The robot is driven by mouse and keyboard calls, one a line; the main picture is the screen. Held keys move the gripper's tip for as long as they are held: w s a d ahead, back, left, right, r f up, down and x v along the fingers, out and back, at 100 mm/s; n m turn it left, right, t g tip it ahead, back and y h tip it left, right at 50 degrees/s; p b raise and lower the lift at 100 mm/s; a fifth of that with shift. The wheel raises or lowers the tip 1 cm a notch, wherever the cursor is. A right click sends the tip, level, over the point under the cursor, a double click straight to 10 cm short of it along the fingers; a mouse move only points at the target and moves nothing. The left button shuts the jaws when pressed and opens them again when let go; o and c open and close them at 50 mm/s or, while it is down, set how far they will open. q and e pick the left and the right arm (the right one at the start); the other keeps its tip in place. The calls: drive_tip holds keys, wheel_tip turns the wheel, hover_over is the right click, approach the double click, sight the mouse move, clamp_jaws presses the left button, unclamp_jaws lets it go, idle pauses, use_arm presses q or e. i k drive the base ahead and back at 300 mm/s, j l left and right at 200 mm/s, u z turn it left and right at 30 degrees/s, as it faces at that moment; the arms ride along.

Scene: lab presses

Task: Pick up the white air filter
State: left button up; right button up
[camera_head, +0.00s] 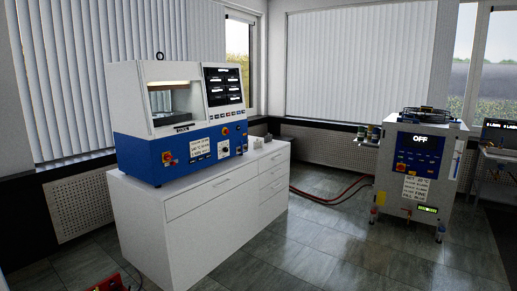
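I cannot make out a white air filter for sure. A small whitish object (258,142) sits on the cabinet top just right of the blue and white press, too small to identify.
The blue and white press (150,146) stands on a white drawer cabinet (190,225). A second machine with an "OFF" display (420,140) stands at the right. Red hoses (325,197) lie on the floor behind. Tiled floor (330,255) is open between them. Something red (110,284) shows at bottom left.

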sight(257, 144)
drive_tip(key=i+z, duration=0.35)
drive_tip(key=i, duration=0.9)
drive_tip(key=i+l, duration=0.1)
drive_tip(key=i, duration=4.1)
